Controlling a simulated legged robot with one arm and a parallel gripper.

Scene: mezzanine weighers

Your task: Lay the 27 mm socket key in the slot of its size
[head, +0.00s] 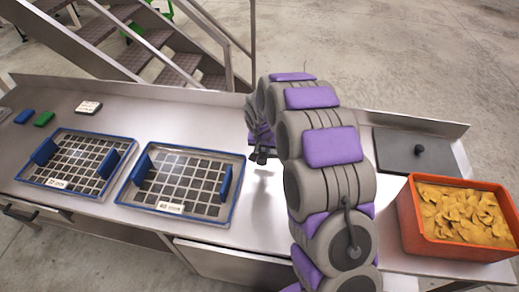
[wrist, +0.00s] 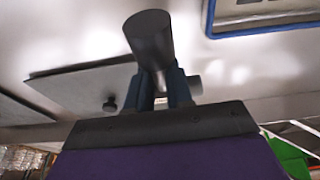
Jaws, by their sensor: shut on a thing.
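My gripper (wrist: 162,92) is shut on a dark grey socket key (wrist: 149,38). In the wrist view, the key's thick round head points up and away from the fingers, and a short grey part shows to the right of them. In the head view, my gripper (head: 260,150) is over the bench right of the trays, partly hidden by my arm. The left blue-framed tray (head: 103,201) has a dark grid and a label that seems to read 27. The right blue-framed tray (head: 150,211) has a label that seems to read 40. I cannot make out a key-shaped slot.
An orange bin (head: 413,232) of yellow pieces stands at the right. A grey lid with a knob (head: 405,150) lies behind it. Blue (head: 24,117) and green (head: 44,119) blocks and a small sign (head: 89,107) are at the back left. Steel stairs (head: 130,45) rise behind the bench.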

